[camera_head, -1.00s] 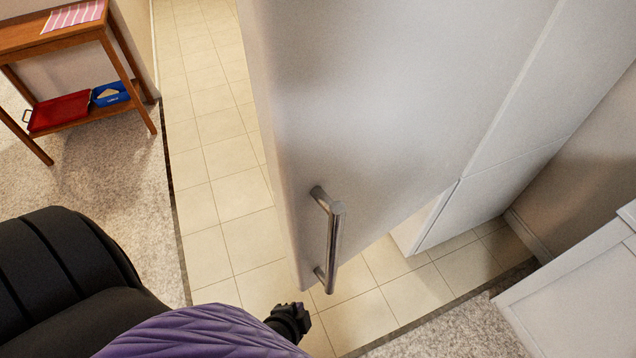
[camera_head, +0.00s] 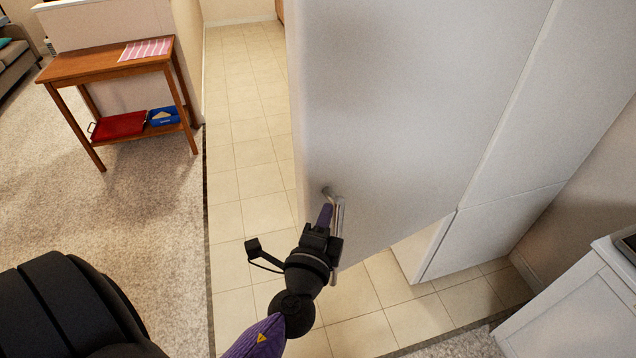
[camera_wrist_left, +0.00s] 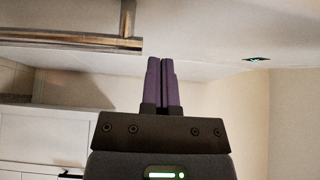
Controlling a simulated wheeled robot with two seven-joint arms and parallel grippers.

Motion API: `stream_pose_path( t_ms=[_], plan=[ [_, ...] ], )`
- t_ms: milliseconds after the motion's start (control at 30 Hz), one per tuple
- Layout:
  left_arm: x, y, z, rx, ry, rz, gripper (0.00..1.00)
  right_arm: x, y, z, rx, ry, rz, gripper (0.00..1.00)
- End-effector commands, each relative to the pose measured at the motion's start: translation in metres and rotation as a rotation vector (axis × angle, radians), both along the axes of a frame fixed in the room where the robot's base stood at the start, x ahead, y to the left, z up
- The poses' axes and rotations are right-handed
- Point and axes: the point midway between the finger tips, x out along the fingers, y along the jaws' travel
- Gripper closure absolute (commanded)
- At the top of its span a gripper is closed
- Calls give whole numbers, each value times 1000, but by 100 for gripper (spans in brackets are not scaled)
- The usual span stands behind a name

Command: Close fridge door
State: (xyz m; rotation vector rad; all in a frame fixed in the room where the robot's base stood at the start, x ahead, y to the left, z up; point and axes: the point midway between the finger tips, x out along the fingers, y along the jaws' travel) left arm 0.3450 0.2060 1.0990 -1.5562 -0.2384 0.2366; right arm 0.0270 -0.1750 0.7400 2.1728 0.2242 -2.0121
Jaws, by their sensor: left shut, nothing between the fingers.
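The white fridge door (camera_head: 400,120) stands ajar in the head view, swung out from the white fridge body (camera_head: 530,150) on the right. Its metal bar handle (camera_head: 338,212) is upright near the door's left edge, partly hidden by my gripper. My left gripper (camera_head: 325,214) is shut and empty, with its purple fingers overlapping the handle in that view. In the left wrist view the shut fingertips (camera_wrist_left: 160,62) point toward the pale door surface (camera_wrist_left: 205,30), and the handle (camera_wrist_left: 75,46) lies to their left, apart from them. My right gripper is not in view.
A wooden side table (camera_head: 110,68) with a red tray (camera_head: 119,125) and a blue box (camera_head: 163,116) stands at the left on carpet. A white cabinet (camera_head: 570,310) stands at the lower right. The tiled floor (camera_head: 245,150) left of the door is clear.

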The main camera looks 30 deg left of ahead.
Motion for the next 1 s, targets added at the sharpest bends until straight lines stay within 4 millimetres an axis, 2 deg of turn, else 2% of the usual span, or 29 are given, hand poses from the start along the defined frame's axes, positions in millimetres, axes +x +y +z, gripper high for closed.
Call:
stream_pose_path(
  t_ms=[133,300,500,800,1000],
  plan=[
    [30,9,3,-1,-1,0,100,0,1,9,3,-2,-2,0],
    [40,34,0,1,1,0,100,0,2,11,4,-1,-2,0],
    [45,44,-1,-2,2,-1,100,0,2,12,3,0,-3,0],
    [45,44,-1,-2,3,-2,100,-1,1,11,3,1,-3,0],
    [48,53,-3,1,1,-19,100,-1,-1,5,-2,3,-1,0]
  ],
)
